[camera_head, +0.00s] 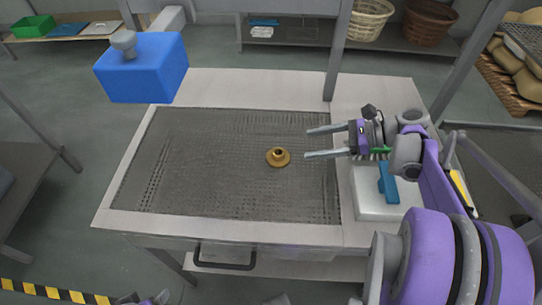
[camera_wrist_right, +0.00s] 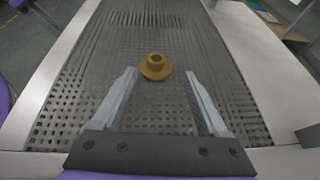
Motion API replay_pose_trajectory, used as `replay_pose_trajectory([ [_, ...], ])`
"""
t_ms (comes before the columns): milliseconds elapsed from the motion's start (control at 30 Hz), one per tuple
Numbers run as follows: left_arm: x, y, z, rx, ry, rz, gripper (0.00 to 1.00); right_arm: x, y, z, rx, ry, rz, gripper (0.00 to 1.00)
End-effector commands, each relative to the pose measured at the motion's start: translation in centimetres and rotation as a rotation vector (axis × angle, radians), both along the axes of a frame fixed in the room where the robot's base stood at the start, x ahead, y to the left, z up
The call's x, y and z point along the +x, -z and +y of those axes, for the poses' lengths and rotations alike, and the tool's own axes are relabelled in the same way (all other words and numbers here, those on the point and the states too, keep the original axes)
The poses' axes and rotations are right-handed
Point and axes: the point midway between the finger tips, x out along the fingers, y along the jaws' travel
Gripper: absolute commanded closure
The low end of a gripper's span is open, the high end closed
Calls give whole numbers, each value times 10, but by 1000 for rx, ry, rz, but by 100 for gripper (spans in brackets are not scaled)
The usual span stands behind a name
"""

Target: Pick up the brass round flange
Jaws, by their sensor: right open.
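The brass round flange (camera_head: 278,157) lies on the perforated floor of the sunken tank (camera_head: 190,160), right of its middle. It is a gold disc with a raised hub, hub side up. My right gripper (camera_head: 306,143) is open and empty, just to the right of the flange and pointing left toward it. In the right wrist view the flange (camera_wrist_right: 156,67) shows just beyond the two fingertips (camera_wrist_right: 160,74), roughly centred between them and not touched. My left gripper does not show clearly; only a small purple-grey piece is at the bottom edge of the head view.
A blue box (camera_head: 142,68) with a grey knob stands at the tank's far left corner. A white tray (camera_head: 385,205) with a blue-handled tool (camera_head: 388,184) lies right of the tank, under my right arm. Grey posts (camera_head: 338,50) rise behind. The tank floor around the flange is clear.

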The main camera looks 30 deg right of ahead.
Motion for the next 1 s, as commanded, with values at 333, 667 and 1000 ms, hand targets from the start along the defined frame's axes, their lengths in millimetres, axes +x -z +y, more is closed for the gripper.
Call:
replay_pose_trajectory([
  [333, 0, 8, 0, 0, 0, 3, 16, 26, 17, 33, 20, 5, 2, 23],
  [667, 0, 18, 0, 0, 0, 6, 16, 38, 38, 60, 19, 4, 3, 23],
  [1000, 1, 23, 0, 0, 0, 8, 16, 52, 47, 78, 17, 8, 1, 23],
])
